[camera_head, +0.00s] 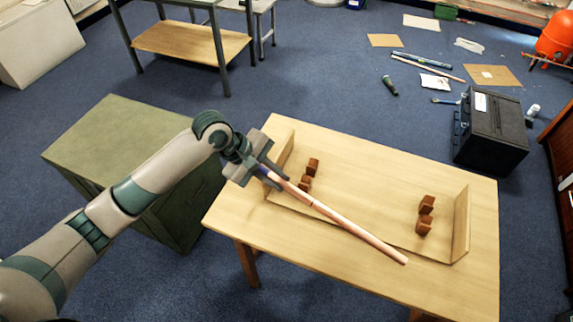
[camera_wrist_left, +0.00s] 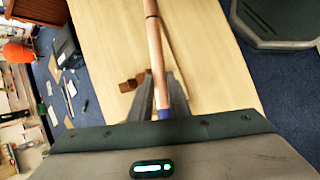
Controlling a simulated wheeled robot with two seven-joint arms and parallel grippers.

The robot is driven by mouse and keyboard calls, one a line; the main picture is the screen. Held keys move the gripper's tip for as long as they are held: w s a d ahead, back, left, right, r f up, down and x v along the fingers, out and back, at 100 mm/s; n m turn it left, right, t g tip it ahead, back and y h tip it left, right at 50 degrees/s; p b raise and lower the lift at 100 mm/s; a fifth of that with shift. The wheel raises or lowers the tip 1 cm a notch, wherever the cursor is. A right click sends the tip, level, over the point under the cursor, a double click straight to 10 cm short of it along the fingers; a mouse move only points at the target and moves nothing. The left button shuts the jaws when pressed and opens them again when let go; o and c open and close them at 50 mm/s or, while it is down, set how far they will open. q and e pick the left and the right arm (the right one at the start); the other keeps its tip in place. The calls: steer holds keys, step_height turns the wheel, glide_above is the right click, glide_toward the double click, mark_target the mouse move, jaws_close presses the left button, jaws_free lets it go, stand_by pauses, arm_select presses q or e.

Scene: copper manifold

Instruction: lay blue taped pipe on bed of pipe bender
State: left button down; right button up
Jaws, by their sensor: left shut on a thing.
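My left gripper (camera_head: 266,168) is shut on a copper pipe (camera_head: 345,222) near its blue-taped end. The blue tape (camera_head: 262,170) shows at the jaws, and also in the left wrist view (camera_wrist_left: 165,113). The pipe carries a thin dark ring and slants down to the right, in front of the brown blocks. In the left wrist view, the pipe (camera_wrist_left: 155,45) runs up from between the fingers (camera_wrist_left: 160,98). I cannot make out a pipe bender for certain. My right gripper is not in view.
A wooden table (camera_head: 380,165) bears a low frame with upright end boards (camera_head: 461,225) and brown notched blocks (camera_head: 425,214). A green cabinet (camera_head: 110,140) stands left of it. A black case (camera_head: 490,130) and an orange round object (camera_head: 556,40) stand at the right.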

arm_select(q)
steer(key=s+a+f+m+g+b, duration=0.1)
steer(key=s+a+m+g+b, duration=0.1)
steer(key=s+a+m, duration=0.2)
steer(key=s+a+f+m+g+b, duration=0.2)
steer(key=s+a+m, duration=0.3)
steer(key=s+a, duration=0.4)
steer(key=shift+s+a+g+y, duration=0.3)
steer(key=shift+s+a+g, duration=0.1)
steer(key=shift+a+g, duration=0.3)
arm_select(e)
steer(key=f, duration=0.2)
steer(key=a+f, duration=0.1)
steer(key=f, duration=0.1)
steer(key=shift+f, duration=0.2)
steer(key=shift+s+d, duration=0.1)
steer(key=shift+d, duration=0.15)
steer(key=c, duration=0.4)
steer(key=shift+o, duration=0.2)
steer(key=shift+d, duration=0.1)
